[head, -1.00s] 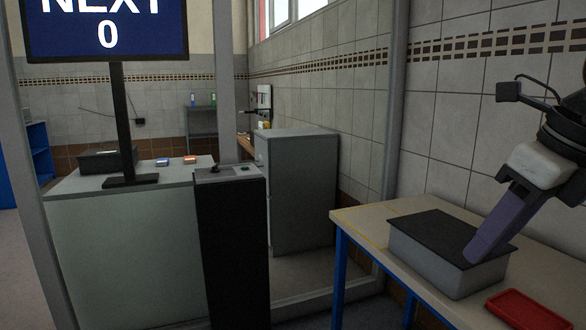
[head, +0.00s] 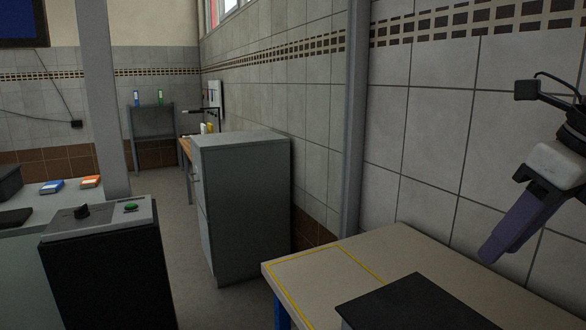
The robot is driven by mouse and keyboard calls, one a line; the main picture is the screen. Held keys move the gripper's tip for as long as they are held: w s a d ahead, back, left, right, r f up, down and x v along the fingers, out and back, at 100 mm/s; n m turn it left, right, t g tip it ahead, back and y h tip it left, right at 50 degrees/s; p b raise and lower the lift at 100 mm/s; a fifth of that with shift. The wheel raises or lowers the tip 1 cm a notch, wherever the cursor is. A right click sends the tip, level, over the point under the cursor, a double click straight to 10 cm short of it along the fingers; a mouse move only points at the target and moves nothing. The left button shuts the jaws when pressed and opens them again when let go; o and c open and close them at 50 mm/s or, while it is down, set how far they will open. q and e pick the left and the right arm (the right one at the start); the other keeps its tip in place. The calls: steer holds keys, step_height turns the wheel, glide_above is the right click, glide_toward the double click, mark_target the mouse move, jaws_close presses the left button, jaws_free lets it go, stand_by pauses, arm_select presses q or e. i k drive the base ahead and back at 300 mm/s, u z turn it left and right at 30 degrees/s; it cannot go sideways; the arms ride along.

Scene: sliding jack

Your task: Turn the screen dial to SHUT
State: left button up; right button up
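The screen dial is a small black knob (head: 82,211) on the sloped grey top of a black pedestal (head: 108,272) at the lower left of the head view. A green button (head: 131,207) sits to the right of the knob. The knob's setting and any lettering are too small to read. My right gripper (head: 492,252) hangs at the right, in front of the tiled wall, far from the pedestal and apart from it. Its purple fingers overlap from this angle, so the gap between them is unclear. My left gripper is not in view.
A table (head: 312,262) with yellow lines and a dark-lidded box (head: 415,306) stand at the lower right. A grey cabinet (head: 245,205) and a post (head: 355,120) stand behind. Floor shows between pedestal and cabinet.

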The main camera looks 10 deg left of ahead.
mark_target(82, 211)
steer(key=u, duration=0.8)
steer(key=i, duration=1.2)
steer(key=u, duration=1.45)
steer(key=i, duration=0.25)
steer(key=u, duration=0.2)
